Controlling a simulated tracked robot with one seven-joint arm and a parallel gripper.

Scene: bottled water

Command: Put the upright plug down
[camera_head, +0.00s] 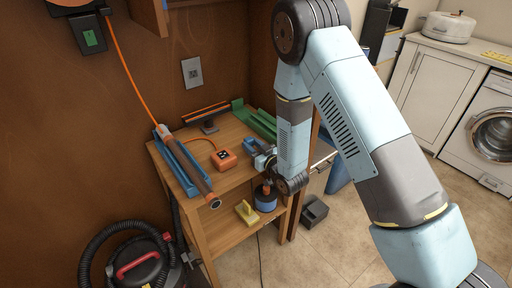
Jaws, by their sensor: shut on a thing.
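My gripper (256,156) is low over the right side of the wooden workbench (215,181), just right of the orange socket box (225,159). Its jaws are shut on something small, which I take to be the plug. The plug is too small and too covered by the jaws and wrist to make out, so I cannot tell its tilt or whether it touches the bench. The socket box sits on the benchtop with its dark socket face up and an orange cable running from it to the left.
A blue tray with a long tube (188,168) lies along the bench's left edge. Green rails (256,121) and a dark stand (209,127) are at the back. A yellow tool (246,212) and a blue round item (265,201) sit below. A vacuum (144,264) stands front left.

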